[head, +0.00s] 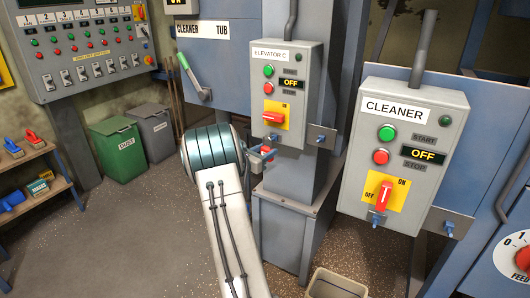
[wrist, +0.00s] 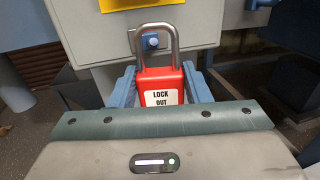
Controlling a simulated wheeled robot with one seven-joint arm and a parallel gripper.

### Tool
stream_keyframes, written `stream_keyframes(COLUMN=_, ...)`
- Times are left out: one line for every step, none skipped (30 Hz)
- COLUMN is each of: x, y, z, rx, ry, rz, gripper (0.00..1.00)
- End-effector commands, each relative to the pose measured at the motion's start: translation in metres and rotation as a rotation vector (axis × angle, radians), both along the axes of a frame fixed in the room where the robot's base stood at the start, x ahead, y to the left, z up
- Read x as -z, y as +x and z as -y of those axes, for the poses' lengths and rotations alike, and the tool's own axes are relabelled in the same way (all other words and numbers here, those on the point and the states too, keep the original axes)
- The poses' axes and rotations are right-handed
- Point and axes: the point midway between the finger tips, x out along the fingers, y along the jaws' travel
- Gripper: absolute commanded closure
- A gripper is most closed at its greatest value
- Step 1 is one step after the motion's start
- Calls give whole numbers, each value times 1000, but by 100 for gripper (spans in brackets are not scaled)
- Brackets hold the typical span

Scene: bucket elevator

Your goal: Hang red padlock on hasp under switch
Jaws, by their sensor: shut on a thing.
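The red padlock (wrist: 161,86), labelled LOCK OUT, stands upright between the blue fingers of my gripper (wrist: 162,84), which is shut on its body. Its steel shackle points up and looks closed. In the wrist view the blue hasp (wrist: 150,41) under the yellow switch plate appears inside the shackle's outline. I cannot tell whether the shackle is around it or in front of it. In the head view my gripper (head: 262,157) and the padlock (head: 266,150) are just below the ELEVATOR C box (head: 287,93), near its hasp (head: 274,137) under the red switch (head: 272,117).
A second box labelled CLEANER (head: 403,150) stands to the right with its own red switch. A bracket with a blue peg (head: 321,138) is right of the elevator hasp.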

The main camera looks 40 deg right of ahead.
Motion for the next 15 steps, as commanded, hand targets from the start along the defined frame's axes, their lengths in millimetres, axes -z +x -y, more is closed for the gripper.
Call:
stream_keyframes(x=0, y=0, z=0, rx=0, ry=0, rz=0, gripper=82)
stream_keyframes(x=0, y=0, z=0, rx=0, ry=0, rz=0, gripper=82)
stream_keyframes(x=0, y=0, z=0, rx=0, ry=0, rz=0, gripper=82)
stream_keyframes(x=0, y=0, z=1, rx=0, ry=0, rz=0, gripper=82)
stream_keyframes(x=0, y=0, z=1, rx=0, ry=0, rz=0, gripper=82)
stream_keyframes(x=0, y=0, z=2, rx=0, ry=0, rz=0, gripper=82)
stream_keyframes(x=0, y=1, z=3, rx=0, ry=0, rz=0, gripper=82)
stream_keyframes(x=1, y=1, z=5, rx=0, ry=0, rz=0, gripper=82)
stream_keyframes(x=1, y=2, z=6, rx=0, ry=1, rz=0, gripper=82)
stream_keyframes(x=1, y=2, z=7, rx=0, ry=1, rz=0, gripper=82)
stream_keyframes(x=1, y=2, z=8, rx=0, ry=0, rz=0, gripper=82)
stream_keyframes(x=1, y=3, z=10, rx=1, ry=0, rz=0, gripper=82)
stream_keyframes(x=1, y=3, z=11, rx=1, ry=0, rz=0, gripper=82)
stream_keyframes(x=1, y=3, z=12, rx=1, ry=0, rz=0, gripper=82)
stream_keyframes(x=1, y=4, z=14, rx=1, ry=0, rz=-1, gripper=82)
